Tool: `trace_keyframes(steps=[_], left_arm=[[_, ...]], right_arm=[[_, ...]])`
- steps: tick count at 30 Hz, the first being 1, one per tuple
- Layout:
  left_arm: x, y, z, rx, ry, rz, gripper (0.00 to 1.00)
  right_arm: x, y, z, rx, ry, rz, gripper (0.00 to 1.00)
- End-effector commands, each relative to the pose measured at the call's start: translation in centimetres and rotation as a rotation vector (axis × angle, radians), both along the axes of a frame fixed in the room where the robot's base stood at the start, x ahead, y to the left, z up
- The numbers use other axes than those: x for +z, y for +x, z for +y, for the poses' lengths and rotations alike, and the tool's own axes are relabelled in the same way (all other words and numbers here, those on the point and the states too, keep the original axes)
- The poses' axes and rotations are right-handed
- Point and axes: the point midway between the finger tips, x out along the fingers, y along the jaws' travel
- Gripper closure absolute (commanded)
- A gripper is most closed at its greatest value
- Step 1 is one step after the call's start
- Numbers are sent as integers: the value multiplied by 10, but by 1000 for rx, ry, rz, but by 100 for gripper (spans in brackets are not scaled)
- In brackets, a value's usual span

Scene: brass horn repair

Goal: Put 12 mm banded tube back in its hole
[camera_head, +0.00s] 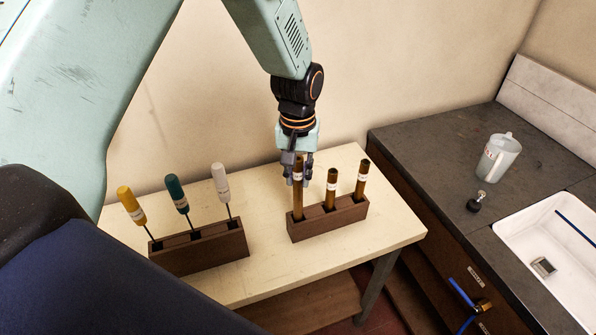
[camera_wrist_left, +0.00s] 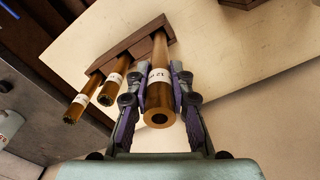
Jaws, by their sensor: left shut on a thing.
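The brass-brown tube with a white band (camera_head: 298,202) stands upright at the left hole of the dark wooden tube rack (camera_head: 330,225). Its lower end meets the rack; how deep it sits I cannot tell. My left gripper (camera_head: 299,181) is above the rack with its fingers shut on this tube near its top. In the left wrist view the tube (camera_wrist_left: 161,60) lies between the two fingers (camera_wrist_left: 160,98), its hollow end facing the camera, its band print partly readable. My right gripper is not in view.
Two other banded tubes, a middle one (camera_head: 330,188) and a right one (camera_head: 362,180), stand close by in the same rack. A second wooden rack (camera_head: 200,250) holds three screwdrivers on the left. A counter with a jug (camera_head: 499,158) and sink (camera_head: 545,250) is at right.

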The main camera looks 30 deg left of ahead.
Motion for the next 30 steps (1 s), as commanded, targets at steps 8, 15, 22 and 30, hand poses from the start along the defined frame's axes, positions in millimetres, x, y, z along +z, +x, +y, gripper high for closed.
trace_keyframes(steps=[8,15,22,30], left_arm=[[-6,0,0,0,0,-1,100],[-11,0,0,0,0,0,100],[-16,0,0,0,0,0,100],[-22,0,0,0,0,0,100]], right_arm=[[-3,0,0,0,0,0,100],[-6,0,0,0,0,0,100],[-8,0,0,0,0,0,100],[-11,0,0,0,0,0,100]])
